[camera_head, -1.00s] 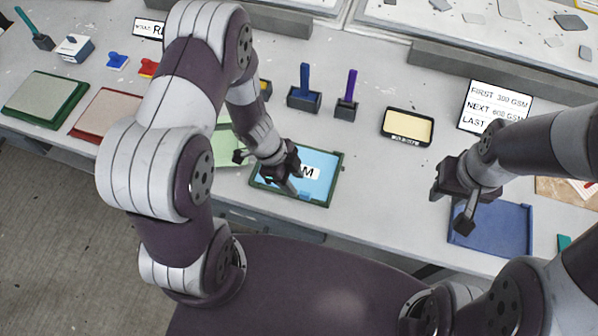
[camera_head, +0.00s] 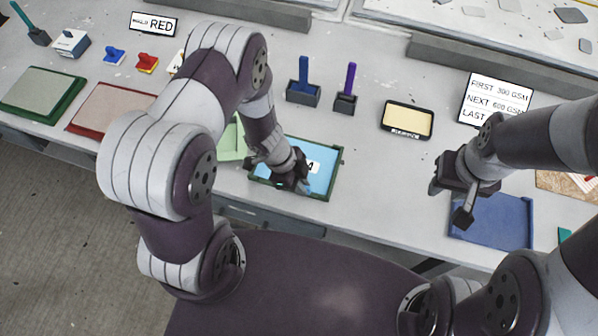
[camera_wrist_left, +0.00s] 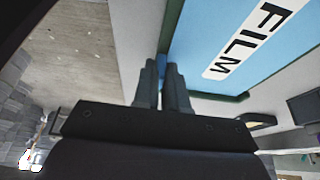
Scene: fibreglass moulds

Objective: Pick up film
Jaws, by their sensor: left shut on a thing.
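The film (camera_head: 323,176) is a light blue sheet with a white label, lying in a green-rimmed tray (camera_head: 337,169) at the middle front of the table. The label reads FILM in the left wrist view, where the film (camera_wrist_left: 215,25) fills the upper right. My left gripper (camera_head: 293,187) is at the tray's front edge and hides part of the film and label. In the left wrist view its fingers (camera_wrist_left: 164,82) are close together on the film's blue edge. My right gripper (camera_head: 452,203) is open and empty above the blue tray (camera_head: 505,222).
Two dark holders with blue (camera_head: 303,92) and purple (camera_head: 346,93) handled tools stand behind the film tray. A pale yellow block in a black tray (camera_head: 407,121) and a sign (camera_head: 495,100) are to the right. A red-rimmed tray (camera_head: 108,108) lies left.

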